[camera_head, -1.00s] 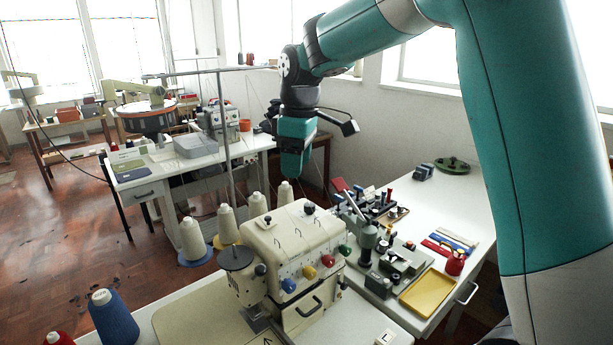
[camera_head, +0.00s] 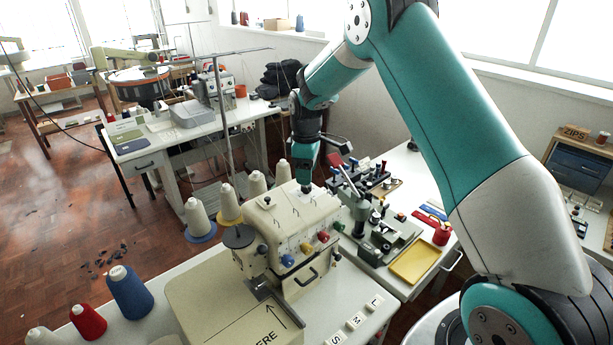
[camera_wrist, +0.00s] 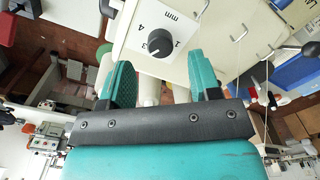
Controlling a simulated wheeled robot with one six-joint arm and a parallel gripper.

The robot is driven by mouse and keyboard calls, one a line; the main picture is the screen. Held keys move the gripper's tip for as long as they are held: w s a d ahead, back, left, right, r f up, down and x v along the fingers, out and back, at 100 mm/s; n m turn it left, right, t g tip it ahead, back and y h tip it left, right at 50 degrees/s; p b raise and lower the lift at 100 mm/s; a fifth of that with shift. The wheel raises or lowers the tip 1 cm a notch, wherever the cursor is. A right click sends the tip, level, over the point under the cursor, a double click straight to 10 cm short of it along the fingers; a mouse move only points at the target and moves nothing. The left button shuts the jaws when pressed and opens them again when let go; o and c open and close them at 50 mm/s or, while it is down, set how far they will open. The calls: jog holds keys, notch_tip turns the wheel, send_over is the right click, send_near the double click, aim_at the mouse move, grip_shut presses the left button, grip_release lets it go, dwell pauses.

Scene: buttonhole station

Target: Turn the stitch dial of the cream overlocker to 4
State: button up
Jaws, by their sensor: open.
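The cream overlocker (camera_head: 273,226) stands on the white table, with blue, yellow and red knobs on its front. Its black stitch dial (camera_wrist: 158,43) sits on a white plate on the machine's top, with 1, 3, 4 and "mm" readable around it. The dial's white mark appears to point to the 3. My gripper (camera_head: 305,188) points down just above the machine's top and hides most of the dial in the head view. In the wrist view my gripper (camera_wrist: 162,78) is open and empty, its teal fingers apart, with the dial seen between and beyond them.
Thread cones (camera_head: 228,203) and a thin stand pole (camera_head: 225,130) rise behind and left of the overlocker. A grey-green machine (camera_head: 382,240) and a yellow tray (camera_head: 414,262) are on the right table. Key-like letter tiles (camera_head: 355,320) lie at the front.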

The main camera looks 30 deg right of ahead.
aim_at(306, 188)
jog(key=shift+f+p, duration=0.5)
jog(key=shift+f, duration=1.5)
jog(key=c, duration=0.9)
jog(key=m+b, duration=0.2)
jog(key=shift+f+m, duration=0.1)
jog(key=shift+m, duration=0.3)
jog(key=m+b, duration=0.1)
jog(key=m, duration=0.1)
jog(key=shift+m, duration=0.4)
jog(key=m+b, duration=0.2)
jog(key=m, duration=0.4)
jog(key=shift+r+m+b, duration=0.2)
jog(key=shift+m+b, duration=0.1)
jog(key=shift+m, duration=0.1)
